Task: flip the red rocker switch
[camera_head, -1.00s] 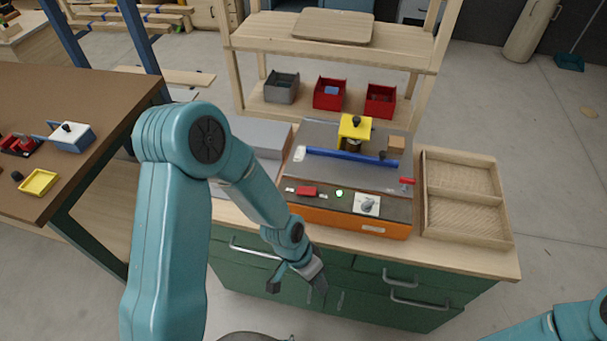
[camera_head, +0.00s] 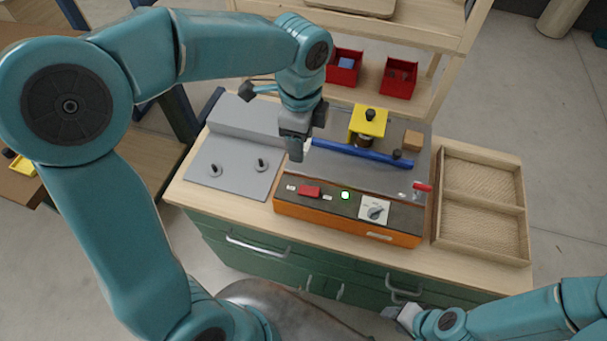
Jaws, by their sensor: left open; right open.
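The red rocker switch (camera_head: 310,190) sits on the dark front panel of an orange machine (camera_head: 347,222), left of a lit green lamp (camera_head: 345,195). My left gripper (camera_head: 296,152) hangs fingers down above and behind the switch, apart from it. It is open and empty, though its finger gap is hard to make out from this angle. My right gripper (camera_head: 400,314) is at the bottom right, in front of the bench drawers. It is open and holds nothing that I can see. The switch's tilt is too small to read.
A white dial (camera_head: 374,210) and a red handle (camera_head: 422,187) lie right of the switch. A blue bar (camera_head: 350,152) and yellow block (camera_head: 369,122) stand behind it. A grey panel with two knobs (camera_head: 216,170) is left; a wooden tray (camera_head: 437,222) is right.

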